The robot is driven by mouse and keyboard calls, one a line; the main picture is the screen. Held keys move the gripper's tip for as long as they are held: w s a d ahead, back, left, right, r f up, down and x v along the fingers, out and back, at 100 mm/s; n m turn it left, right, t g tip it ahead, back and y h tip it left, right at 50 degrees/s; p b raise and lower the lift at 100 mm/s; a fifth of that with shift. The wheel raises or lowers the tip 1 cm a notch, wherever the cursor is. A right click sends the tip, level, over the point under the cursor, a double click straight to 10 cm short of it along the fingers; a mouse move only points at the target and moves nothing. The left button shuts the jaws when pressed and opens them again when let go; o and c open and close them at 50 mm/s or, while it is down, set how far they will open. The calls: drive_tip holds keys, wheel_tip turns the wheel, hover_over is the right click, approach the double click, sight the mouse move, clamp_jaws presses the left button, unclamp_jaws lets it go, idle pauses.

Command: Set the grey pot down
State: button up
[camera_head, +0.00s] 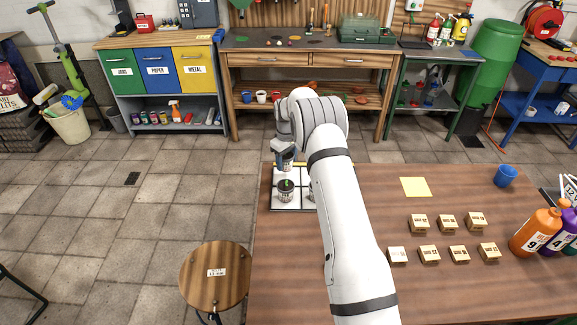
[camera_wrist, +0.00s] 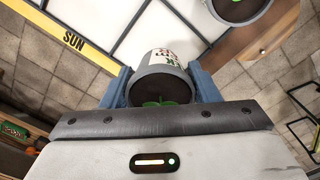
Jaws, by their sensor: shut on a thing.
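My gripper (camera_wrist: 162,82) is shut on a grey pot (camera_wrist: 165,58) with a white label and a green sprout in dark soil. In the head view this pot (camera_head: 286,163) is at the far edge of a white gridded board (camera_head: 292,205), near its yellow strip. I cannot tell whether its base touches the board. The strip reads SUN (camera_wrist: 74,41) in the wrist view. A second grey pot (camera_head: 286,191) with a green sprout stands on the board, nearer the front; it also shows in the wrist view (camera_wrist: 238,8). My arm hides the board's right side, where another pot's edge shows.
The wooden table (camera_head: 410,300) holds small labelled blocks (camera_head: 447,222), a yellow sheet (camera_head: 415,187), a blue cup (camera_head: 505,176) and numbered bottles (camera_head: 537,232) at the right. A round stool (camera_head: 215,275) stands left of the table.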

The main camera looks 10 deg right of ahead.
sight(287, 168)
wheel_tip(287, 168, down, 4)
drive_tip(key=shift+d+f+p, duration=0.1)
drive_tip(key=shift+p, duration=0.45)
drive_tip(key=o, duration=1)
drive_tip(key=shift+o, duration=0.2)
